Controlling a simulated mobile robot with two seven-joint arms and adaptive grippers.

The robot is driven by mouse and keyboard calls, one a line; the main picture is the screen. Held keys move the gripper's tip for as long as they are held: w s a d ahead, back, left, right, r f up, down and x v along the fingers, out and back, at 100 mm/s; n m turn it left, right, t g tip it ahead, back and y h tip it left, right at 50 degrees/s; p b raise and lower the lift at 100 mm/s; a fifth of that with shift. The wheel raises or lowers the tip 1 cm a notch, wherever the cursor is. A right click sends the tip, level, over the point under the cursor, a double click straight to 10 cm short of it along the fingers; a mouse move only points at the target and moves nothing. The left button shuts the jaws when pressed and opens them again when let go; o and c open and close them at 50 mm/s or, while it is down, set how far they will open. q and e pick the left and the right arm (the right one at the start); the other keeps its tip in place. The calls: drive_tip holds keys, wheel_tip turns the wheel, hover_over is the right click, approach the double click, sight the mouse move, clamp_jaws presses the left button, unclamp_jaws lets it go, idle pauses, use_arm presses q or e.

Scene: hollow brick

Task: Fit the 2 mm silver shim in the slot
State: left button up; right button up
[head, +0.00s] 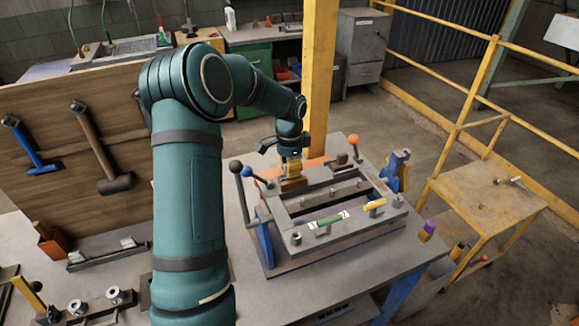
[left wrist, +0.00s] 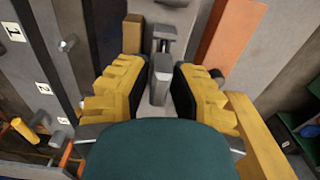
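My left gripper (head: 293,182) is above the far side of the grey slotted fixture (head: 290,243). In the left wrist view its yellow fingers (left wrist: 160,88) are apart. A thin grey upright piece (left wrist: 160,80) stands between them, with a narrow gap visible on each side. It looks like the silver shim, but its thickness cannot be read. The fixture has long dark slots; a green-marked piece (head: 328,221) and a yellow piece (head: 374,205) lie on its near side. My right gripper is not in view.
Ball-topped levers (head: 237,167) rise at the fixture's left. A blue clamp (head: 398,165) stands at its right. An orange strip (left wrist: 232,40) lies right of the gripper. Hammers (head: 95,145) hang on a wooden board at left. A yellow post (head: 319,80) stands behind the bench.

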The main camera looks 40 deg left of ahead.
use_arm(q)
drive_tip(key=shift+o, duration=0.8)
wheel_tip(320, 180, up, 12)
idle(0.5)
